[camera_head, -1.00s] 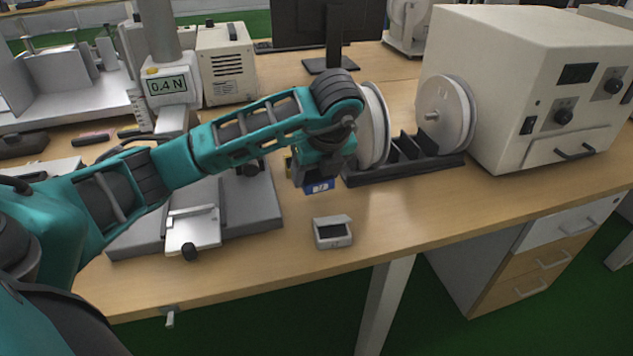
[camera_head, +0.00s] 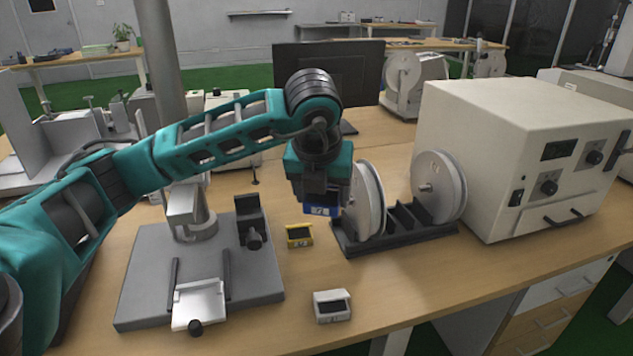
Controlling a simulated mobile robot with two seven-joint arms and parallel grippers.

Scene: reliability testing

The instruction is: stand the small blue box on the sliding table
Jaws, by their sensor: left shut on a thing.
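The small blue box (camera_head: 321,210) shows under my left gripper (camera_head: 320,200), which is shut on it and holds it above the table. The fingers are mostly hidden behind the gripper body. The sliding table, a small light plate (camera_head: 199,302) with a dark knob at its front, sits on a grey base (camera_head: 144,290) at the left front. Its top is bare. The gripper is to the right of and behind the plate. My right gripper is not in view.
A yellow box (camera_head: 299,235) and a white-grey box (camera_head: 331,306) stand on the wooden table (camera_head: 400,285). White reels (camera_head: 368,200) on a black rack (camera_head: 400,236) stand close right of my gripper. A dark upright clamp (camera_head: 251,222) rises from the grey base. A large cream machine (camera_head: 515,150) stands at right.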

